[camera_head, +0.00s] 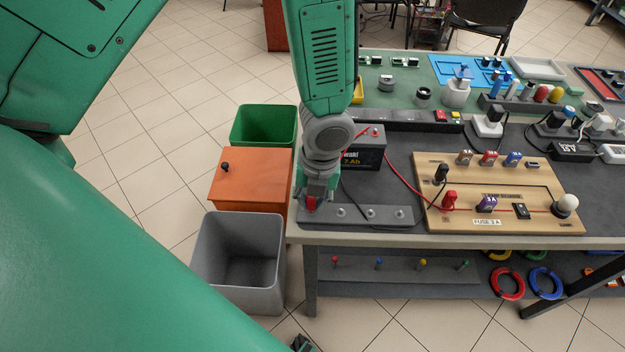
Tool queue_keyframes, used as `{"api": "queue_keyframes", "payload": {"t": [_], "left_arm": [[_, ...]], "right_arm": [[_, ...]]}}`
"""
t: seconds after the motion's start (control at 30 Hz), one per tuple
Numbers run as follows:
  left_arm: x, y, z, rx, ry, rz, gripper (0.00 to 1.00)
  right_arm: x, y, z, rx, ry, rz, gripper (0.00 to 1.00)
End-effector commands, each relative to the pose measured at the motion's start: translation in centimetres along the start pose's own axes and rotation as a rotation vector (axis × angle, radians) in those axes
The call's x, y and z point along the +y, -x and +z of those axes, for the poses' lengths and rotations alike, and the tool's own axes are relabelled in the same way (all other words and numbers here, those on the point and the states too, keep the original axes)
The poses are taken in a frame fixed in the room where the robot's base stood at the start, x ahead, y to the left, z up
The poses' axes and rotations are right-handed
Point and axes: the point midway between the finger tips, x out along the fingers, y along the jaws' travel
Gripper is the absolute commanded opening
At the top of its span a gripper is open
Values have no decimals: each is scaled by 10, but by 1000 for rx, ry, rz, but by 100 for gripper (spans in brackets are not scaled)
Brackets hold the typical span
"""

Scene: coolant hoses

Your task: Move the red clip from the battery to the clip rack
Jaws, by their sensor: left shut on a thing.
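My left gripper (313,199) points down over the left end of the grey clip rack (387,224) at the table's front left corner. It is shut on the red clip (311,204), of which only a small red part shows between the fingers. The rack is a low strip with several round studs on top. I cannot tell whether the clip touches the rack. The dark battery (367,155) stands just behind the rack, partly hidden by my left wrist. A red spot shows on its top. My right gripper is not in view.
A wooden fuse board (480,218) with red and black plugs, a switch and a lamp lies right of the rack. A red wire (400,180) and a dark cable run near the battery.

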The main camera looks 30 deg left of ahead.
Motion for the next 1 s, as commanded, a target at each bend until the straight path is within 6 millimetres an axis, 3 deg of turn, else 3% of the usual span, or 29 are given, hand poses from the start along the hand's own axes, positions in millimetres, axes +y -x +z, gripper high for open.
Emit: {"api": "queue_keyframes", "payload": {"t": [1.0], "left_arm": [[-1,0,0,0,0,0,0]], "right_arm": [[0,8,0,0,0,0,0]]}}
